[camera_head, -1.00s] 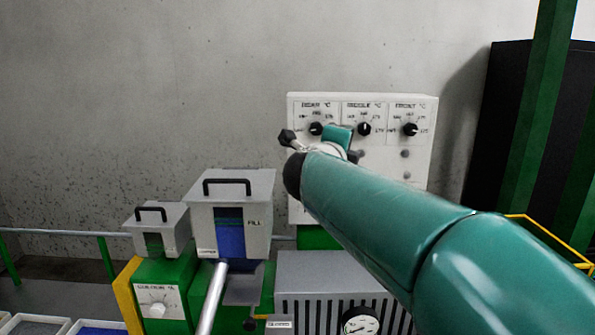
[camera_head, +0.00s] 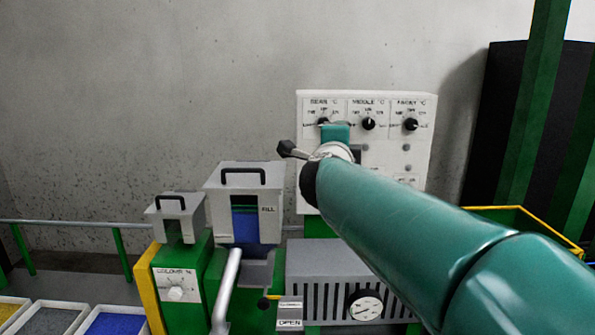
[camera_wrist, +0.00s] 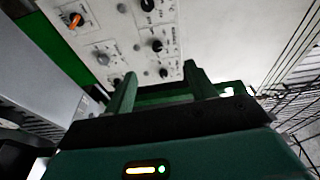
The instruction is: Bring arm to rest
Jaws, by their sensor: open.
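My arm (camera_head: 420,225) reaches from the lower right of the head view up to the front of the white control panel (camera_head: 420,155). It covers part of the panel's lower area. In the wrist view my gripper (camera_wrist: 160,68) shows two green fingers standing well apart. Nothing is held between them. The panel's dials and an orange knob (camera_wrist: 76,20) show beyond the fingers at the upper left. How far the fingers are from the panel I cannot tell.
A grey hopper (camera_head: 218,205) with a blue window and a smaller grey hopper (camera_head: 190,215) stand left of the panel. Below are a slotted grey box (camera_head: 330,265) with a gauge (camera_head: 365,308) and several trays (camera_head: 45,320). A yellow-rimmed green bin (camera_head: 535,222) is at the right.

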